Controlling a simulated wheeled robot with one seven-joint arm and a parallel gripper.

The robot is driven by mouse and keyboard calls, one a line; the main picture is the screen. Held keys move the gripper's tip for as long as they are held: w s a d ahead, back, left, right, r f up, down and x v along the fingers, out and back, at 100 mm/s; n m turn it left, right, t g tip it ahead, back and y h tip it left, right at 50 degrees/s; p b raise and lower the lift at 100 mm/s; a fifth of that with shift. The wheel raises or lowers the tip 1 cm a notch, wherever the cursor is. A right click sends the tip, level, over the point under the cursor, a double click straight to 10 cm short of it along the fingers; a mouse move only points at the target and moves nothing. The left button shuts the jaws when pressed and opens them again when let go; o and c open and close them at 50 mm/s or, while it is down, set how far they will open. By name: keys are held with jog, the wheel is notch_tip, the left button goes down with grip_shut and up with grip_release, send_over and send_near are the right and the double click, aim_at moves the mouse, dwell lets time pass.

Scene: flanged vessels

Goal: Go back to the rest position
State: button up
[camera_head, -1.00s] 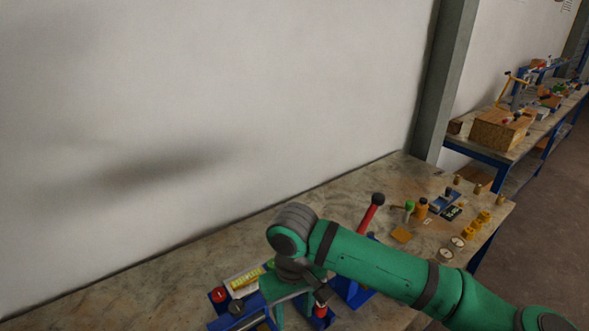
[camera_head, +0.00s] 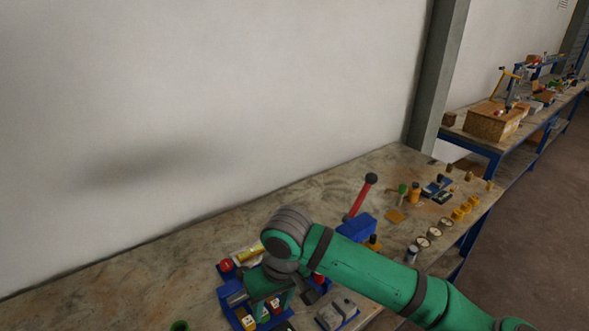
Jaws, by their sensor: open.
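My gripper (camera_head: 270,308) points down at the end of my green arm, low in the middle of the view. Its green fingers stand apart. The gripper is over or just in front of a blue holder (camera_head: 228,298) with small red, yellow and white items. My wrist and arm hide part of this holder. I cannot tell how high the fingertips are above it, or whether they touch anything. I see nothing clearly held between the fingers.
A red lever with a black ball (camera_head: 361,196) rises beside a blue block (camera_head: 357,227) behind my arm. Grey blocks (camera_head: 337,313) lie right of the gripper. Gauges (camera_head: 422,241) and small parts line the right end of the bench (camera_head: 150,285). The wall stands behind.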

jog(key=w+a+r+t+y, duration=0.1)
jog(key=a+r+t+y, duration=0.2)
jog(key=a, duration=0.5)
jog(key=w+a+r+t+y, duration=0.1)
jog(key=a+r+y, duration=0.2)
jog(key=a+y, duration=0.35)
jog(key=w+a+r+t+y, duration=0.1)
jog(key=a+r+y, duration=0.2)
jog(key=a, duration=0.6)
jog(key=s+d+f+m+t+h, duration=0.5)
jog(key=d+f+m+t, duration=0.1)
jog(key=d+f, duration=0.25)
jog(key=s+d+f+m+t+h, duration=0.5)
jog(key=d+f+m+t+h, duration=0.15)
jog(key=d+f, duration=0.2)
jog(key=s+d+f+n+g+h, duration=0.1)
jog(key=s+d, duration=0.3)
jog(key=s, duration=0.4)
jog(key=s+d+f+n+g+h, duration=0.1)
jog(key=s+d+f+n, duration=0.1)
jog(key=s, duration=0.5)
jog(key=s+d+f+n+g, duration=0.1)
jog(key=s+d+f+n, duration=0.1)
jog(key=s+d, duration=0.3)
jog(key=s+n, duration=0.1)
jog(key=s, duration=0.2)
jog(key=shift+s+d+f+h, duration=0.35)
jog(key=shift+h, duration=0.05)
jog(key=shift+n, duration=0.25)
